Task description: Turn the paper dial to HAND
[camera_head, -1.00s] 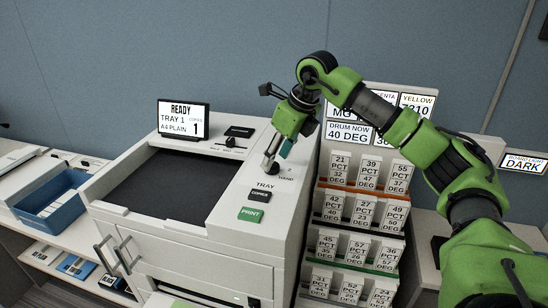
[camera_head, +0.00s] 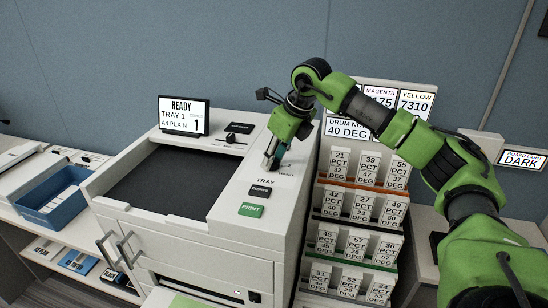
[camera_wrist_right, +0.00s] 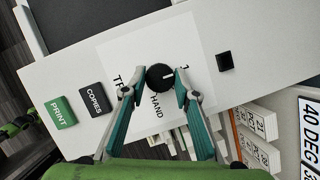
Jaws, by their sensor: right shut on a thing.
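The paper dial (camera_wrist_right: 159,77) is a round black knob with a short white mark, set on a white label sheet on the printer top. In the right wrist view, the mark points to the right, away from the word HAND (camera_wrist_right: 157,107) below the knob. A word starting with TR is partly hidden by a finger. My right gripper (camera_head: 272,164) reaches down onto the printer's top panel. In the right wrist view its two fingertips (camera_wrist_right: 154,88) sit on either side of the dial, shut on it. My left gripper is not in view.
The black COPIES button (camera_head: 261,191) and green PRINT button (camera_head: 251,210) sit in front of the dial. A black slider (camera_head: 236,139) is behind it. The READY screen (camera_head: 182,116) stands at the back. A card rack (camera_head: 362,187) is close on the right.

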